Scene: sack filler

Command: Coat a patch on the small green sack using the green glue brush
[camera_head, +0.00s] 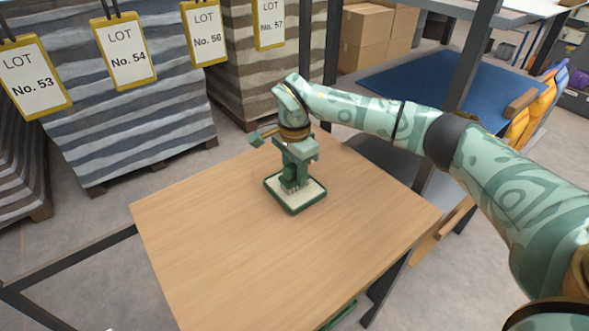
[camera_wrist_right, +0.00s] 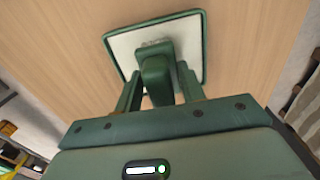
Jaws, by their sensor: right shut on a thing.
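My right gripper (camera_head: 296,168) points down over the wooden table and is shut on the green glue brush (camera_wrist_right: 156,75). In the right wrist view, the brush's green body sits between the two fingers (camera_wrist_right: 160,80). Its pale bristles (camera_wrist_right: 155,44) point down at a square green-rimmed tray with a whitish inside (camera_wrist_right: 197,24). In the head view this tray (camera_head: 312,200) lies flat on the table under the gripper. The bristles are at or just above its surface; I cannot tell if they touch. No green sack can be clearly made out. My left gripper is out of view.
The wooden table (camera_head: 220,240) is bare around the tray, with most free room toward the front and left. Striped stacks with lot signs (camera_head: 125,50) stand behind. A dark post (camera_head: 470,60) rises behind my right arm. A green thing (camera_head: 338,315) shows below the front edge.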

